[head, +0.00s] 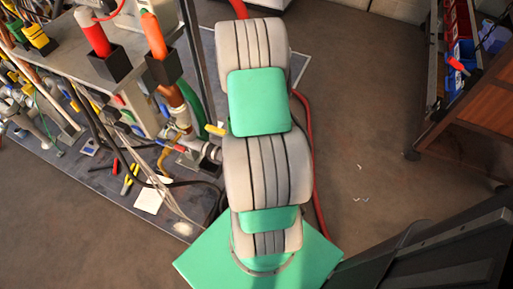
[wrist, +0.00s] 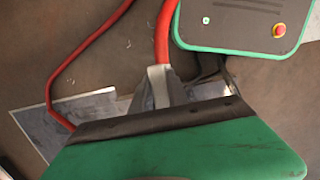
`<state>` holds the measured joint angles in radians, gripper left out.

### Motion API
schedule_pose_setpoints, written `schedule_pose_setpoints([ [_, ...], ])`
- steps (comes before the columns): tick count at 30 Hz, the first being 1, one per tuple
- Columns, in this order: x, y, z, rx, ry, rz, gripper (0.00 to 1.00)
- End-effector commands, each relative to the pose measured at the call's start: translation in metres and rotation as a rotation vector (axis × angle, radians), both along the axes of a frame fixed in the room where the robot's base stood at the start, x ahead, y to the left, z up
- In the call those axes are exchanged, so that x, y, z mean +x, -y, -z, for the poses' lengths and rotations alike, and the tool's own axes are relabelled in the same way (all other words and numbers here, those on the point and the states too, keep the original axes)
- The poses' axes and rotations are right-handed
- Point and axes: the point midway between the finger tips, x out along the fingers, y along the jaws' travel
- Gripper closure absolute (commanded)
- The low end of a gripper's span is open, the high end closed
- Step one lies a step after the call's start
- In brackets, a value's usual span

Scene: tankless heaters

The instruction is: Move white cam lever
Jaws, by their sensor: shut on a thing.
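In the wrist view, my gripper (wrist: 166,92) reaches up from the dark edge of a green body. Its grey fingers are closed together on a small pale piece (wrist: 160,74), which looks like the white cam lever, though its shape is too small to make out. A red hose (wrist: 162,35) runs from the top of the view down to that piece; I cannot tell whether they touch. In the head view, my grey and green arm fills the middle and hides the gripper and what it holds.
A grey bench (head: 140,48) with red and orange-handled tools stands at the left. Pipes and loose tools lie on a dark mat (head: 110,185). A brown cabinet (head: 470,105) stands at the right. Open floor (head: 370,150) lies between cabinet and arm, with a red hose (head: 311,160) beside the arm.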

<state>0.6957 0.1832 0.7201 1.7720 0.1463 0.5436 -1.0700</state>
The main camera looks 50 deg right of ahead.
Motion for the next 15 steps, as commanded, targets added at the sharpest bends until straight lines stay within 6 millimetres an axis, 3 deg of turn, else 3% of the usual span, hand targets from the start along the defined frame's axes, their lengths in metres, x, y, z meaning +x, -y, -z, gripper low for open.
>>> schedule_pose_setpoints([
  [15, 0.0039, 0.001, -0.0031, -0.012, -0.026, -0.003, 1.0],
])
